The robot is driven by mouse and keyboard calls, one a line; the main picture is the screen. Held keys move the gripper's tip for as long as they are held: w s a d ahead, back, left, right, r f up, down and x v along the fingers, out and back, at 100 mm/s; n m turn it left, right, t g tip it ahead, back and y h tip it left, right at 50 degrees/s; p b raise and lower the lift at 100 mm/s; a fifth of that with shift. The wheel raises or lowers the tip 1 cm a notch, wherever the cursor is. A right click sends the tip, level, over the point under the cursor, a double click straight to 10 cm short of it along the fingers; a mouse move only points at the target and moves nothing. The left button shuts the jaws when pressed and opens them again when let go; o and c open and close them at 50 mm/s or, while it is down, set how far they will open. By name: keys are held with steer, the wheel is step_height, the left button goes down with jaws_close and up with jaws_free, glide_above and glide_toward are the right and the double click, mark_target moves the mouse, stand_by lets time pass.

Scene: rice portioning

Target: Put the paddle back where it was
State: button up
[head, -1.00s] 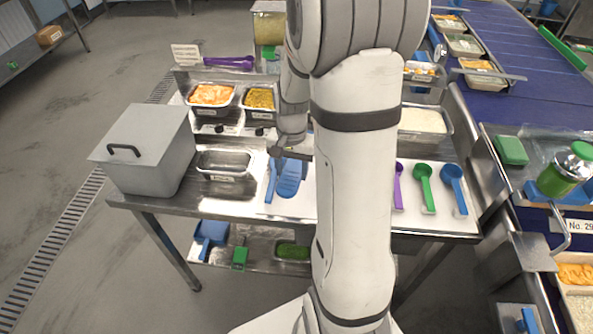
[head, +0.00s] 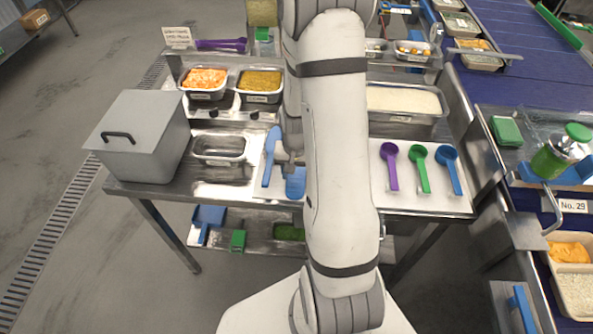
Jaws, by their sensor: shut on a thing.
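A blue paddle (head: 295,184) shows its broad end just below my gripper (head: 292,163), over the front of a white mat (head: 252,190). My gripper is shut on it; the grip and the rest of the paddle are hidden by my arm. I cannot tell whether the paddle touches the mat. A second long blue utensil (head: 270,160) with a rounded top lies on the mat just left of my gripper.
An empty steel tray (head: 219,149) and a grey lidded box (head: 140,138) stand to the left. Two food pans (head: 204,81) are behind. A rice pan (head: 403,101) and purple (head: 390,168), green (head: 420,170) and blue (head: 449,170) scoops are to the right.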

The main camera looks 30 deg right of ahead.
steer(key=o, duration=1)
steer(key=shift+c, duration=0.2)
steer(key=shift+r, duration=0.1)
step_height(320, 180, up, 12)
steer(key=s+a+r+n+t, duration=0.3)
steer(key=s+a+r+n, duration=0.4)
steer(key=s+a+r, duration=0.5)
steer(key=shift+s+a+r+b, duration=0.15)
steer(key=shift+s+r+b, duration=0.3)
steer(key=shift+r, duration=0.1)
